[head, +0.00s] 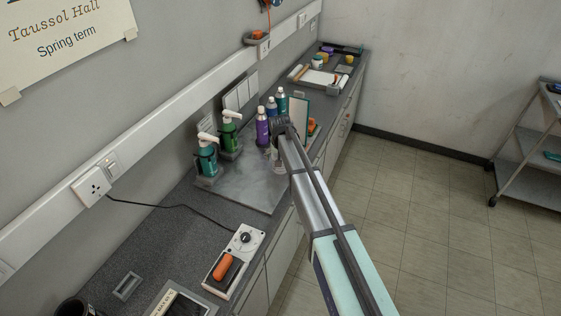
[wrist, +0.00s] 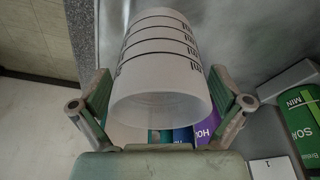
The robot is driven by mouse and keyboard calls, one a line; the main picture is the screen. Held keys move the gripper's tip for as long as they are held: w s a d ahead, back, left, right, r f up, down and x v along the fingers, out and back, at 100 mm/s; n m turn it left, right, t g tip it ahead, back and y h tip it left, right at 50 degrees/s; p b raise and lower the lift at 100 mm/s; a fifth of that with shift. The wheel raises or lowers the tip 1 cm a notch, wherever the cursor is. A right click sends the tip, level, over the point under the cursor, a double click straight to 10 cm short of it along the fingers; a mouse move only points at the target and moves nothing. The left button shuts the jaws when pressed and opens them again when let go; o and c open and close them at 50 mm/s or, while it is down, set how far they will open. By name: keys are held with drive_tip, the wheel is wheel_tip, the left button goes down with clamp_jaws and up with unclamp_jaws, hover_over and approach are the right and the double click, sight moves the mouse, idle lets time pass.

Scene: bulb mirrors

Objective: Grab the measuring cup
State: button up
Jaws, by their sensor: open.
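The measuring cup (wrist: 160,85) is a translucent whitish cup with dark graduation lines and markings. In the wrist view it fills the middle, between the two fingers of my gripper (wrist: 161,76). The fingers are open, one on each side of the cup. I cannot tell whether either finger touches it. In the head view my gripper (head: 283,128) is over the counter near the bottles, and the cup is largely hidden by my arm.
Teal (head: 207,157) and green (head: 229,130) pump bottles stand left of my gripper on the counter, with a purple bottle (head: 262,128) close by. A grey board (head: 240,185) lies in front. A device with an orange part (head: 232,262) is nearer me.

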drive_tip(key=c, duration=1.1)
drive_tip(key=shift+r, duration=0.1)
